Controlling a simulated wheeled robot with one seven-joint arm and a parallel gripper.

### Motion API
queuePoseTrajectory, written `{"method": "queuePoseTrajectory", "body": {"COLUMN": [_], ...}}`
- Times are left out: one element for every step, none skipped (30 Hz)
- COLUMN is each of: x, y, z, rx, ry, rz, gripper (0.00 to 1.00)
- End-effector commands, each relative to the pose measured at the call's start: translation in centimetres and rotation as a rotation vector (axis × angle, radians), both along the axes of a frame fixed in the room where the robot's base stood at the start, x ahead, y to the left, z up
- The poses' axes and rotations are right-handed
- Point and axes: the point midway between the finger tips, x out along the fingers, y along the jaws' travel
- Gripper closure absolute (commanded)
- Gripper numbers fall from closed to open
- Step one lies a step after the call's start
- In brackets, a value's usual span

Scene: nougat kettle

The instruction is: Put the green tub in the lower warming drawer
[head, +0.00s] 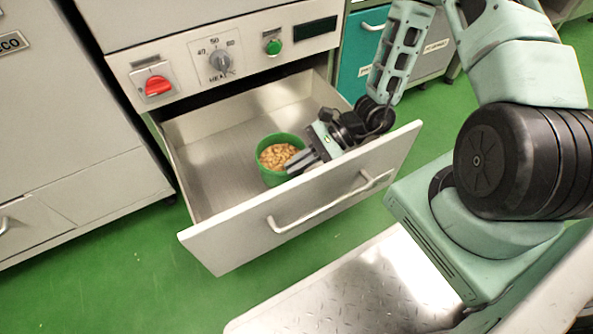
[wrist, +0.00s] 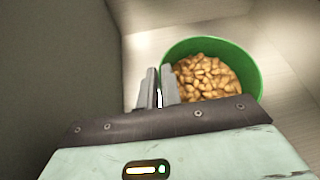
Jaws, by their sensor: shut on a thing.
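The green tub (head: 272,179), filled with tan nuts or beans, is inside the open warming drawer (head: 212,155), near its front panel. The tub stands upright, and I cannot tell for sure whether its base touches the drawer floor. My gripper (head: 297,164) reaches down into the drawer from the right and is shut on the tub's rim. In the wrist view, the fingers of my gripper (wrist: 158,88) close at the left edge of the tub (wrist: 252,66). The lower part of the tub wall near the fingers is hidden there.
The drawer's front panel (head: 235,232) has a long handle (head: 322,205). Above the drawer is a control panel with a red knob (head: 157,85), a grey heat dial (head: 220,62) and a green button (head: 273,47). The drawer's left and back floor is bare.

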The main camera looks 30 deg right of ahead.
Motion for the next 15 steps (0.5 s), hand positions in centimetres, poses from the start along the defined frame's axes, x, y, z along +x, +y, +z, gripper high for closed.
{"method": "queuePoseTrajectory", "body": {"x": [-0.01, 0.0, 0.0, 0.01, 0.01, 0.01, 0.01, 0.0, 0.01, 0.0, 0.01, 0.0, 0.0, -0.01, -0.01], "y": [0.04, 0.03, 0.03, 0.04, 0.03, 0.04, 0.04, 0.03, 0.03, 0.04, 0.04, 0.05, 0.04, 0.01, 0.02], "z": [-1.17, -1.39, -1.5, -1.47, -1.39, -1.29, -1.27, -1.26, -1.25, -1.26, -1.31, -1.42, -1.53, -1.55, -1.52], "rx": [0.002, 0.002, 0.002, 0.002, 0.002, 0.002, 0.002, 0.002, 0.002, 0.002, 0.002, 0.002, 0.002, 0.0, 0.0], "ry": [-0.001, -0.001, -0.002, -0.002, -0.002, -0.002, -0.002, -0.002, -0.002, -0.002, -0.002, -0.001, -0.001, 0.0, 0.0], "rz": [0.001, 0.001, 0.001, 0.001, 0.001, 0.001, 0.001, 0.001, 0.001, 0.001, 0.001, 0.001, 0.001, 0.0, 0.0], "gripper": [1.0, 1.0, 1.0, 1.0, 1.0, 1.0, 1.0, 1.0, 1.0, 1.0, 1.0, 1.0, 1.0, 0.89, 0.77]}}
